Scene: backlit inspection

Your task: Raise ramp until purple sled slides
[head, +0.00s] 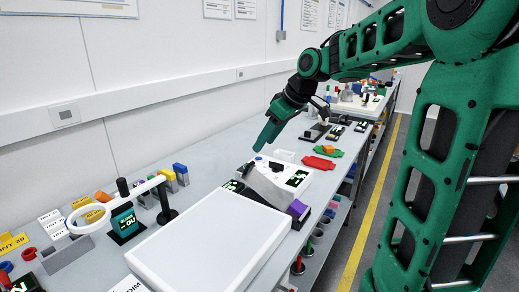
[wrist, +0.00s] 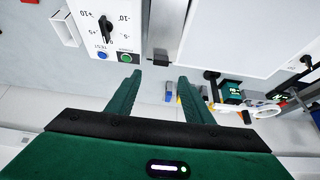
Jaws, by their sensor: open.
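My gripper (head: 262,142) is open and empty above the bench, near a white control box (head: 294,174). In the wrist view its two green fingers (wrist: 160,82) stand apart with nothing between them. The box's panel in the wrist view (wrist: 112,35) has a black knob (wrist: 105,28) on a scale marked plus and minus, a blue button (wrist: 103,55) and a green button (wrist: 125,57). In the head view a grey sloped piece (head: 266,188), apparently the ramp, lies beside the box. A purple block (head: 297,208), apparently the sled, is at its right end. Their contact is unclear.
A large white light panel (head: 210,243) fills the bench front. Left of it stand a white ring-shaped arm (head: 100,215) and a dark green display (head: 125,222). The wall runs along the left.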

